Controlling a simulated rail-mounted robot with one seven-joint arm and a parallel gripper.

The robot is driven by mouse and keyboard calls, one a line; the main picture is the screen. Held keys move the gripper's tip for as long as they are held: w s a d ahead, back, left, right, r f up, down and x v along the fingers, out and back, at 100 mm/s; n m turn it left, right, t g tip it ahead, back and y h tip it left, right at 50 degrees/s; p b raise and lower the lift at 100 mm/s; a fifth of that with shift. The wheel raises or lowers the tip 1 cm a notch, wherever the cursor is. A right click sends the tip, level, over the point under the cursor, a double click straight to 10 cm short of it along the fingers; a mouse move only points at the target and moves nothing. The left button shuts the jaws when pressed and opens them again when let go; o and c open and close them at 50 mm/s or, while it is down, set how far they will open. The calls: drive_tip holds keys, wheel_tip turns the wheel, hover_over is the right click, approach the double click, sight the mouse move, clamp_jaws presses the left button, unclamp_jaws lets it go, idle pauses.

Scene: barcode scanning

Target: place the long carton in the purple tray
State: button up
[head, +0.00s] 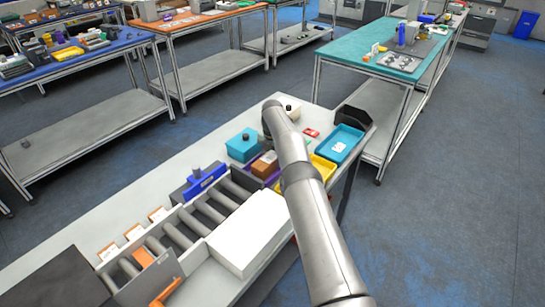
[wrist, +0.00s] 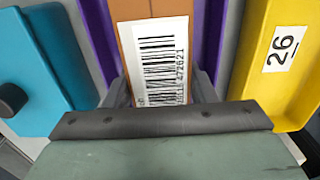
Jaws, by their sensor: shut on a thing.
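The long carton (wrist: 127,45) is brown with a white barcode label facing up. My gripper (wrist: 162,95) is shut on it, with one finger on each side of the carton. Purple walls of the purple tray (wrist: 96,42) run along both sides of the carton in the wrist view, so the carton is over or inside the tray. Whether it touches the tray floor I cannot tell. In the head view the carton (head: 265,164) shows just left of my arm, and my arm hides the gripper and part of the tray.
A teal box with a dark knob (wrist: 22,85) stands left of the purple tray, and a yellow tray (wrist: 255,75) marked 26 stands right. A blue tray (head: 358,137) is farther right.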

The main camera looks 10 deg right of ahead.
drive_tip(key=shift+f, duration=0.15)
drive_tip(key=o, duration=1.4)
wheel_tip(320, 180, up, 13)
drive_tip(key=p, duration=0.8)
wheel_tip(320, 180, up, 13)
drive_tip(key=m, duration=0.6)
hover_over(272, 155)
drive_tip(key=s+a, duration=0.1)
drive_tip(key=s, duration=0.4)
drive_tip(key=s+r+m, duration=0.6)
drive_tip(key=s+r, duration=0.2)
drive_tip(key=s, duration=0.3)
drive_tip(key=s+r+m+t, duration=0.15)
drive_tip(key=s+m, duration=0.55)
drive_tip(key=s, duration=0.9)
drive_tip(key=s+f+m, duration=0.2)
drive_tip(key=s, duration=0.4)
drive_tip(key=s+f+m, duration=0.2)
drive_tip(key=s+m, duration=0.1)
drive_tip(key=s, duration=0.4)
drive_tip(key=s+d+f+m, duration=0.1)
drive_tip(key=s+f+m, duration=0.1)
drive_tip(key=s, duration=0.5)
drive_tip(key=shift+s+d+m, duration=0.1)
drive_tip(key=shift+m, duration=0.2)
